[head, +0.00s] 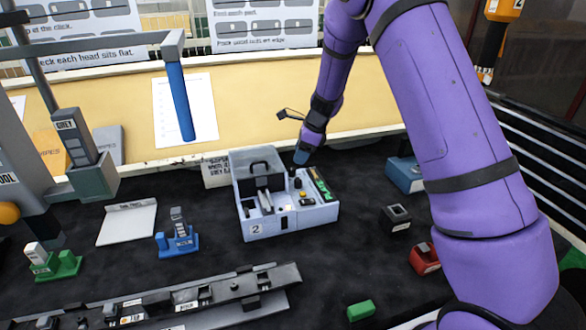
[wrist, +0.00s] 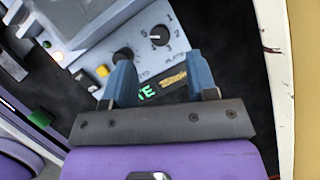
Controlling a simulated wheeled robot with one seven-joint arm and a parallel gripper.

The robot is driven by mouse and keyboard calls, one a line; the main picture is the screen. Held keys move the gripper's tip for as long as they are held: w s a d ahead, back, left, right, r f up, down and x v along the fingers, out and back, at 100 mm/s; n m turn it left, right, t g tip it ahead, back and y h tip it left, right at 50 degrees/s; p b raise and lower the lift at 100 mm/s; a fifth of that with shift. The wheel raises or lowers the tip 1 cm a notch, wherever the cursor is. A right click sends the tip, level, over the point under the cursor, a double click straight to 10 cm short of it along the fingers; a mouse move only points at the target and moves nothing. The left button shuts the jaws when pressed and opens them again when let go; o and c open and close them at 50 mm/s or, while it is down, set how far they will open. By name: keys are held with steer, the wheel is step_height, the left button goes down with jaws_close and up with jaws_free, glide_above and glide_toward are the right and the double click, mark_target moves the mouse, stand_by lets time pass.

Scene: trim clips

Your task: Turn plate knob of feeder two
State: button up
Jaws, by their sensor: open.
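Feeder two (head: 262,232), a pale blue-grey box marked 2, stands in the middle of the dark bench. In the wrist view its panel (wrist: 88,22) carries a dark knob (wrist: 160,36) beside the numerals 1, 2 and 3, with lettering that seems to read PLATE. A second dark knob (wrist: 123,55) is to its left, close to the left finger. My gripper (head: 301,157) is above the feeder's back right part. In the wrist view my gripper (wrist: 160,64) has its blue fingers apart with nothing held between them. The numbered knob appears beyond the fingertips; contact is not visible.
A grey rail (head: 200,300) lies in front. A blue bar (head: 180,100) hangs behind.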

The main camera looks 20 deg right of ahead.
mark_target(292, 168)
steer(key=x, duration=0.6)
steer(key=shift+a+f, duration=0.1)
steer(key=shift+f, duration=0.15)
steer(key=c, duration=0.9)
steer(key=shift+n, duration=0.3)
steer(key=n+g, duration=0.2)
steer(key=n, duration=0.3)
steer(key=shift+w+n, duration=0.15)
steer(key=shift+n, duration=0.15)
steer(key=n+g, duration=0.1)
steer(key=n, duration=0.2)
steer(key=n+g, duration=0.1)
steer(key=n, duration=0.2)
steer(key=shift+g+h, duration=0.3)
steer(key=shift+h, duration=0.1)
